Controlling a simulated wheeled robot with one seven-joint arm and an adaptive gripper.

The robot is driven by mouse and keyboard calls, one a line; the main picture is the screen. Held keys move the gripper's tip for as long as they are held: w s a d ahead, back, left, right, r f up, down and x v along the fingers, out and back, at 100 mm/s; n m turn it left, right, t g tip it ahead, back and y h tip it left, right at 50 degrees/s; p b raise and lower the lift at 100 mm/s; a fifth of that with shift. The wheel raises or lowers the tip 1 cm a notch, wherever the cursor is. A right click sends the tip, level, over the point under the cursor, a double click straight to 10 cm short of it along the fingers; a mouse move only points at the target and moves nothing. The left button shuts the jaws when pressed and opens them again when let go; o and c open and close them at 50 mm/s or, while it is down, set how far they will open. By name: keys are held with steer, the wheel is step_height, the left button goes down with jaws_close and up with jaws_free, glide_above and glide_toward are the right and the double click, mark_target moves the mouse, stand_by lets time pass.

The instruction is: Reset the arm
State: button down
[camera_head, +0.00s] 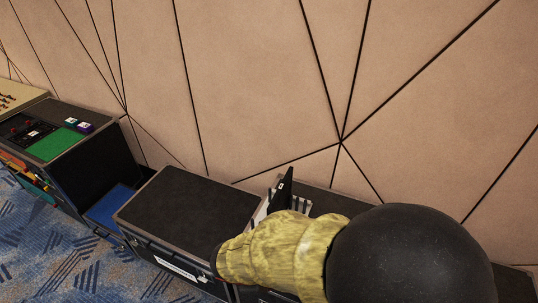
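A large black rounded part (410,258) and a mottled yellow sleeve-like part (285,250) fill the lower right of the head view. They look like links of my own arm, close to the camera. The yellow part has a dark end at its left, in front of the black-topped case. No gripper fingers can be made out, so I cannot see whether my gripper is open or holds anything.
A black-topped case (190,205) stands along the panelled wall (240,80). A thin dark upright object (284,186) stands behind the yellow part. At left are a low blue surface (112,207) and a cabinet with a green panel (58,144). Patterned carpet (60,255) lies clear at lower left.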

steer(key=s+d+r+m+t+y+b, duration=0.1)
steer(key=s+d+r+m+y+b, duration=0.1)
steer(key=d+r+m, duration=0.6)
steer(key=s+d+r+m+t+y+b, duration=0.2)
steer(key=s+d+r+m, duration=0.2)
steer(key=d+r+m, duration=0.5)
step_height(320, 180, up, 5)
steer(key=shift+d+b, duration=0.25)
steer(key=shift+b, duration=0.1)
steer(key=shift+s, duration=0.1)
